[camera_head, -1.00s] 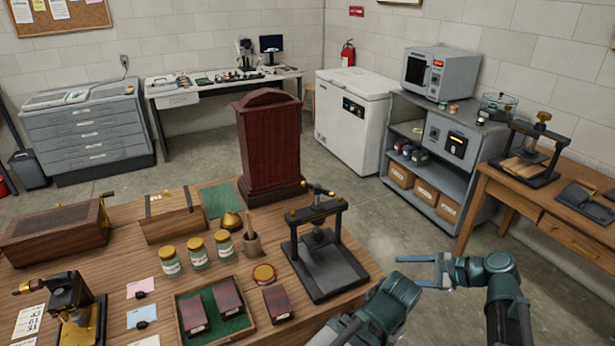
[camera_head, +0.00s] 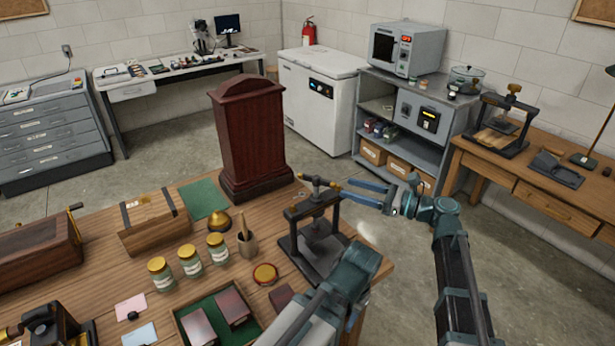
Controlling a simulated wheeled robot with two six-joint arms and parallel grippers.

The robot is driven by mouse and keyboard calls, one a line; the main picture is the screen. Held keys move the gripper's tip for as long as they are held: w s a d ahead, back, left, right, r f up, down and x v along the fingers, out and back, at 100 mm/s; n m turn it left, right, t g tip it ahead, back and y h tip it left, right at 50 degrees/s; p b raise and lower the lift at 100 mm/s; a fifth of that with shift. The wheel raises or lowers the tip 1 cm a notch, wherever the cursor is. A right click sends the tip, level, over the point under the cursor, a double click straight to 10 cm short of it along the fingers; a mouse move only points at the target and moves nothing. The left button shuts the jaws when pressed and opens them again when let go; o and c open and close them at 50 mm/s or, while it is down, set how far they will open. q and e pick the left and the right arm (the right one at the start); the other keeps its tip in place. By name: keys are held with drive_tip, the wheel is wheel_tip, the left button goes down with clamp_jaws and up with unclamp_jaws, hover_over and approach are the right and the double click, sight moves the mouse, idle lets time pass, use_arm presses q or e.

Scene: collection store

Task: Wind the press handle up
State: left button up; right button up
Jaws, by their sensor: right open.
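The black press (camera_head: 318,257) stands on the near wooden table, close to its right end. Its handle (camera_head: 318,184) is a short dark bar with brass-coloured ends on top of the screw, above the frame's crossbeam. My right gripper (camera_head: 348,188) reaches in from the right at about the handle's height. Its two blue-grey fingers are apart, with their tips close to the handle's right brass end. I cannot tell whether they touch it or surround it. My left gripper is not in view.
A dark red wooden case (camera_head: 252,135) stands behind the press. A mortar with pestle (camera_head: 247,243), several jars (camera_head: 190,262) and a green-lined tray (camera_head: 182,318) lie left of it. A second press (camera_head: 503,125) stands on the right-hand table. Open floor lies between the tables.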

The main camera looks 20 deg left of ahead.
sight(313, 178)
drive_tip(key=a, duration=0.4)
drive_tip(key=w+a, duration=0.1)
drive_tip(key=a, duration=0.7)
drive_tip(key=shift+w+a, duration=0.3)
drive_tip(key=shift+w, duration=0.1)
clamp_jaws()
